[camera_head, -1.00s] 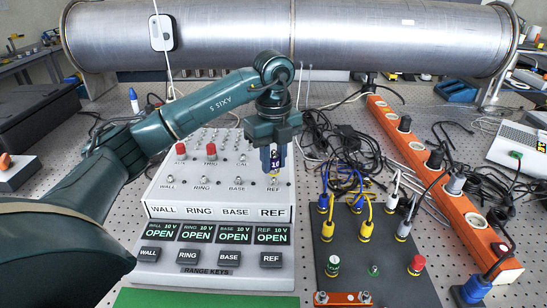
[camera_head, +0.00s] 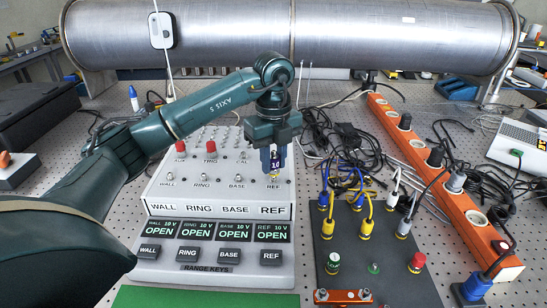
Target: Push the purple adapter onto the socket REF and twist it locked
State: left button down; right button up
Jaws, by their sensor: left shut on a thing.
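My left gripper (camera_head: 273,158) points down over the right end of the grey instrument box (camera_head: 160,190). It is shut on the purple adapter (camera_head: 275,164), which has a white "10" on its side and a metal lower end. The adapter is upright, just above or at the socket REF (camera_head: 273,185) in the row of sockets. I cannot tell whether the two touch. The fingers hide part of the adapter. My right gripper is not in view.
A dark panel (camera_head: 340,258) with yellow, blue and white plugs stands right of the box. An orange power strip (camera_head: 405,150) runs along the right. Loose black cables (camera_head: 345,150) lie behind the panel. A large metal pipe (camera_head: 380,40) spans the back.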

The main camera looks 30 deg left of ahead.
pick_arm(q)
jog(key=shift+f+b, duration=0.35)
jog(key=shift+f, duration=0.25)
jog(key=shift+f, duration=0.4)
jog(key=c, duration=1.7)
grip_release()
grip_shut()
jog(key=shift+m, duration=0.7)
jog(key=m, duration=0.3)
jog(key=shift+m+b, duration=0.3)
jog(key=shift+m, duration=0.1)
jog(key=shift+f, duration=0.1)
jog(key=m, duration=0.5)
